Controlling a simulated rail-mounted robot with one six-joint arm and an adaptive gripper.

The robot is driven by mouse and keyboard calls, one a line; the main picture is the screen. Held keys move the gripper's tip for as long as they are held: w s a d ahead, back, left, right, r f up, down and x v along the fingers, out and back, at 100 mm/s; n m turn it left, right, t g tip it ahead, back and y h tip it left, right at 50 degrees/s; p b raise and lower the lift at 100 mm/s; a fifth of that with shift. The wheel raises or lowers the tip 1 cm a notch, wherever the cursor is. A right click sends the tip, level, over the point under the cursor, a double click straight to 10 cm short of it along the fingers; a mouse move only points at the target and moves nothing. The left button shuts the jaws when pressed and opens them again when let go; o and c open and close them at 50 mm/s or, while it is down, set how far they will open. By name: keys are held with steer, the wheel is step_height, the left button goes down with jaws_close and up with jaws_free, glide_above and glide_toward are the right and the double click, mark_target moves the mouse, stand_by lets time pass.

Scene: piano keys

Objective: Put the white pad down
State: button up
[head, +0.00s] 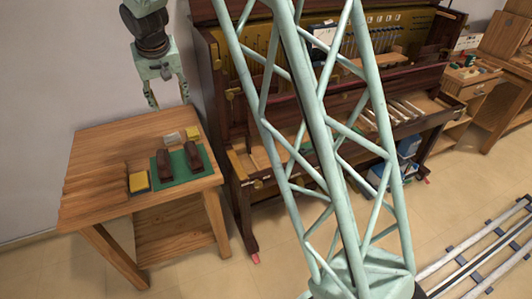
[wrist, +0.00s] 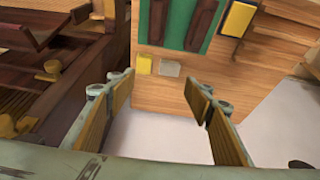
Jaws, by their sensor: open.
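The white pad (head: 172,138) is a small pale block lying on the wooden side table, close to the table's back edge. It also shows in the wrist view (wrist: 169,69), lying flat just beyond the gap between my fingertips. My gripper (head: 168,103) is open and empty, above and behind the pad in the head view. In the wrist view my gripper (wrist: 160,86) has its fingers wide apart, with nothing between them and not touching the pad.
A yellow pad (head: 193,133) sits right beside the white one. A green mat (head: 180,173) with two dark brown blocks (head: 163,165) and a yellow-topped block (head: 138,182) share the wooden table (head: 95,160). The opened piano (head: 216,75) stands close on the right.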

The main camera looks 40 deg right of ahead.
steer(key=s+d+r, duration=0.1)
steer(key=s+r, duration=0.8)
steer(key=s, duration=0.5)
steer(key=s+r, duration=0.9)
steer(key=s, duration=0.5)
steer(key=s+a+n+y, duration=0.1)
steer(key=s+n, duration=0.1)
steer(key=s, duration=2.8)
steer(key=shift+a+r, duration=0.2)
steer(key=shift+w, duration=0.1)
step_height(320, 180, down, 7)
steer(key=b, duration=0.7)
steer(key=shift+f+b, duration=0.15)
steer(key=shift+b, duration=0.15)
